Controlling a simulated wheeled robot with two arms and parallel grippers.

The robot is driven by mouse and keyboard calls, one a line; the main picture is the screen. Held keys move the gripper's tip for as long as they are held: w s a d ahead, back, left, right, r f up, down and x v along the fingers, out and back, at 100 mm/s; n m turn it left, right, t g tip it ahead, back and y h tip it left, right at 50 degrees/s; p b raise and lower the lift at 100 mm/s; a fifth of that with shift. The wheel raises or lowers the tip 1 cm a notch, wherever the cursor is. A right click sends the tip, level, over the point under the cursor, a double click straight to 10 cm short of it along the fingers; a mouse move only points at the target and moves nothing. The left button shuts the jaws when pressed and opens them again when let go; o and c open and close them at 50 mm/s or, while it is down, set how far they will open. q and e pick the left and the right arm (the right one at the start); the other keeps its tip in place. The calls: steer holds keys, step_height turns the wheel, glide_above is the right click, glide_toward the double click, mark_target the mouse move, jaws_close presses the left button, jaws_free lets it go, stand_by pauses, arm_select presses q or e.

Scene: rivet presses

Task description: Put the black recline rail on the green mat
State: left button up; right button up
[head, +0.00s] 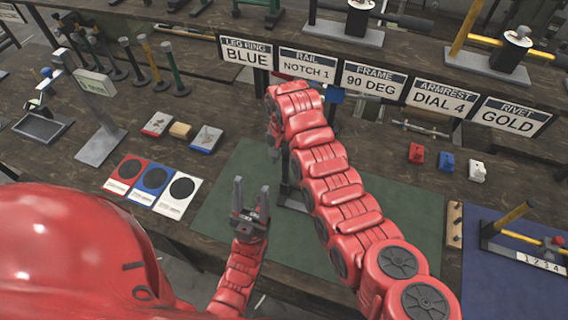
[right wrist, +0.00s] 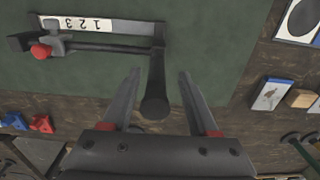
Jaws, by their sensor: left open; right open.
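The black recline rail (right wrist: 110,46) lies on the green mat (right wrist: 205,40) in the right wrist view, with a white 1-2-3 scale, a red knob and an upright black post. In the head view my right arm hides most of it; part of its base (head: 291,196) shows. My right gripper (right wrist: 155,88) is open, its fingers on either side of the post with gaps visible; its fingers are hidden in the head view. My left gripper (head: 251,194) is open and empty over the left part of the green mat (head: 235,170).
A blue mat (head: 490,285) on the right bears a yellow-barred rail (head: 515,235). Red, blue and white cards (head: 152,181) lie left of the green mat. Small blocks (head: 446,161) sit behind it at right. Label signs (head: 310,66) line the back.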

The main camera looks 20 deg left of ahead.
mark_target(284, 151)
step_height(284, 151, up, 4)
steer(key=shift+f+b, duration=0.15)
steer(key=shift+b, duration=0.85)
step_height(284, 151, up, 6)
steer(key=shift+f+p, duration=0.2)
steer(key=shift+p, duration=0.55)
steer(key=shift+r, duration=0.35)
steer(key=shift+f, duration=0.1)
